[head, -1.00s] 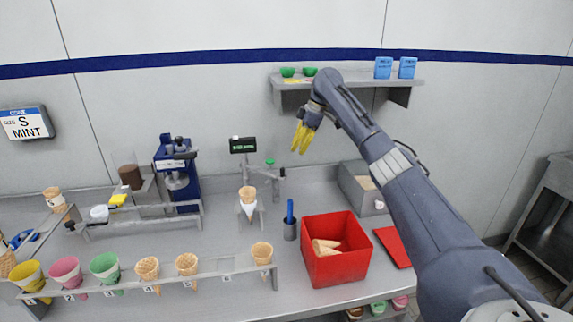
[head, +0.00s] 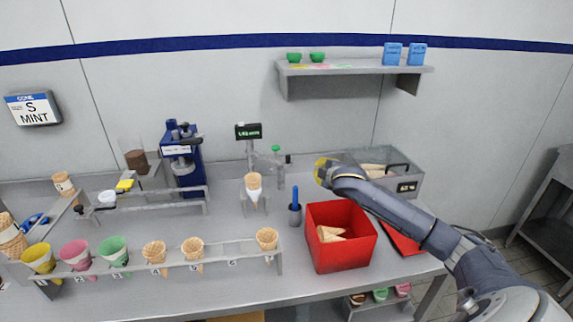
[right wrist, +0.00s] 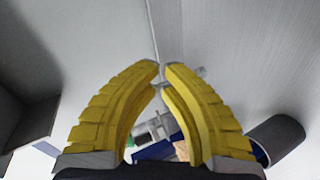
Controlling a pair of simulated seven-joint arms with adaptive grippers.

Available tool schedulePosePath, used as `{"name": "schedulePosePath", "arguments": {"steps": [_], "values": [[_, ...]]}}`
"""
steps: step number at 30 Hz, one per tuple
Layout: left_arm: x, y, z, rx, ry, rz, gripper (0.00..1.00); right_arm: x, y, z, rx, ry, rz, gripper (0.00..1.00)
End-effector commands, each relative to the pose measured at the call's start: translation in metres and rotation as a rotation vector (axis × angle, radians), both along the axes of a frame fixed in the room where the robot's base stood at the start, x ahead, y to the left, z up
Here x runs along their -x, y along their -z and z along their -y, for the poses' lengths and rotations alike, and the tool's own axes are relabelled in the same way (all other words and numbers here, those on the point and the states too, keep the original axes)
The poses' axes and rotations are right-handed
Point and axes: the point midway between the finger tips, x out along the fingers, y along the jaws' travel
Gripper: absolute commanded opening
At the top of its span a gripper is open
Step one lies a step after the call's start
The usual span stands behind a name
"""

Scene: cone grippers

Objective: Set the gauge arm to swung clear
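The gauge stand has a dark display with green characters (head: 248,132) on a post behind the cone stand. Its grey gauge arm (head: 268,161) reaches right from the post, with a green knob (head: 276,149) above it and a dark end. A cone in a white sleeve (head: 254,192) stands upright in front of it. My right gripper (head: 320,171) is to the right of the gauge arm, apart from it. In the right wrist view its yellow fingers (right wrist: 162,70) curve together with tips nearly meeting and nothing held. Grey gauge parts show between them. My left gripper is out of view.
A cup with a blue-handled tool (head: 295,210) and a red bin of cones (head: 341,259) stand in front of my right gripper. A grey lidded box (head: 407,187) is behind my right arm. A wall shelf (head: 350,70) is above. A cone rack (head: 215,262) lines the front.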

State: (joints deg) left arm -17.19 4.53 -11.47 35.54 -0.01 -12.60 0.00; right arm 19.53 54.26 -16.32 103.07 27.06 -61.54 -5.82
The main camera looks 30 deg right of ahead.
Motion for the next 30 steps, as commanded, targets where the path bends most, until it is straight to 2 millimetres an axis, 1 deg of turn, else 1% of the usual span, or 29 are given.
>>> {"name": "schedulePosePath", "arguments": {"steps": [1, 5, 9, 12, 15, 18, 22, 26, 30], "values": [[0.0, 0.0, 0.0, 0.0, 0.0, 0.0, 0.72, 0.01, -0.001, -0.011, 0.039, -0.042, 0.038, 0.0], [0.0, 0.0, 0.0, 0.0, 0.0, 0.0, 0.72, 0.032, -0.017, -0.044, 0.137, -0.164, 0.15, 0.0], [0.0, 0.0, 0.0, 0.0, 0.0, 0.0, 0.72, 0.057, -0.032, -0.082, 0.218, -0.292, 0.243, 0.0], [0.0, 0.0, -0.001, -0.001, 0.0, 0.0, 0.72, 0.074, -0.039, -0.105, 0.262, -0.37, 0.291, 0.0], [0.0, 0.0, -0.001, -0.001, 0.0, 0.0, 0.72, 0.087, -0.046, -0.123, 0.293, -0.43, 0.326, 0.0], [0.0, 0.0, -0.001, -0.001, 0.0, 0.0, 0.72, 0.095, -0.049, -0.135, 0.312, -0.468, 0.347, 0.0], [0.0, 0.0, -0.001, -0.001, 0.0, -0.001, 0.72, 0.099, -0.051, -0.143, 0.324, -0.492, 0.36, 0.0], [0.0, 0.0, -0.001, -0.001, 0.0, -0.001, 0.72, 0.093, -0.052, -0.144, 0.326, -0.493, 0.363, 0.0], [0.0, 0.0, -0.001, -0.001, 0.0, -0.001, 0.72, 0.081, -0.052, -0.145, 0.325, -0.492, 0.363, 0.0]]}}
